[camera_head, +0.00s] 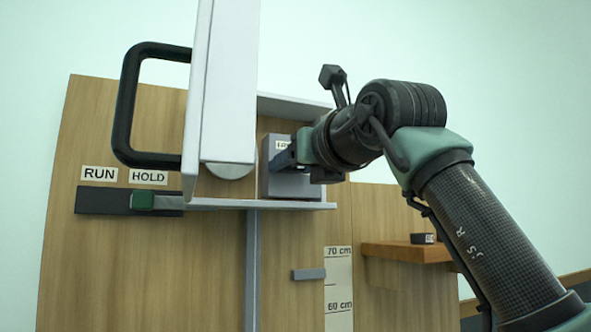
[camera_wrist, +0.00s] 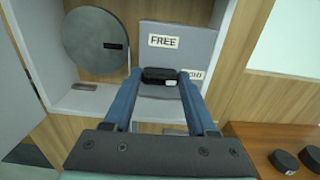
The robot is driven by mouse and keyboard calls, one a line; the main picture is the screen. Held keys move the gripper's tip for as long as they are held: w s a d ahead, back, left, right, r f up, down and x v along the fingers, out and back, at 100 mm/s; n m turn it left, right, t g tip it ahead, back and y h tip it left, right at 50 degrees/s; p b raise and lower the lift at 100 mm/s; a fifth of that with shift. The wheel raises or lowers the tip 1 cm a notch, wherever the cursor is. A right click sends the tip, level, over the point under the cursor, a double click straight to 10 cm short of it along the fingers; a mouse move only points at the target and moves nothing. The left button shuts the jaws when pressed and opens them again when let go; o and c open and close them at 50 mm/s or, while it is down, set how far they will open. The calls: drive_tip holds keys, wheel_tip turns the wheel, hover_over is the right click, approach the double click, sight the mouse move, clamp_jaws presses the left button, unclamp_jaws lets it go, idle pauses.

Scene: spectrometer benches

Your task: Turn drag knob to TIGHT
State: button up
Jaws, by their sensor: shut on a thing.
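The drag knob (camera_wrist: 160,75) is a small black knob with a pale mark at its lower right, on the front of a grey box (camera_wrist: 200,40). A FREE label (camera_wrist: 164,42) sits above it. A second label (camera_wrist: 192,74) at its right is partly hidden by my finger; only its last letters show. My gripper (camera_wrist: 160,82) has its two blue fingers on either side of the knob and is shut on it. In the head view the grey box (camera_head: 290,183) shows behind my gripper (camera_head: 290,158), which hides the knob.
An open white door (camera_head: 222,90) with a black handle (camera_head: 127,105) stands left of my gripper. A grey disc (camera_wrist: 95,42) is beside the box inside the white case.

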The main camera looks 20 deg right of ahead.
drive_tip(key=shift+r, duration=0.2)
idle(0.4)
drive_tip(key=o, duration=1.1)
drive_tip(key=shift+o, duration=1.3)
drive_tip(key=shift+w+f, duration=0.15)
drive_tip(key=shift+w, duration=0.05)
drive_tip(key=shift+s, duration=0.15)
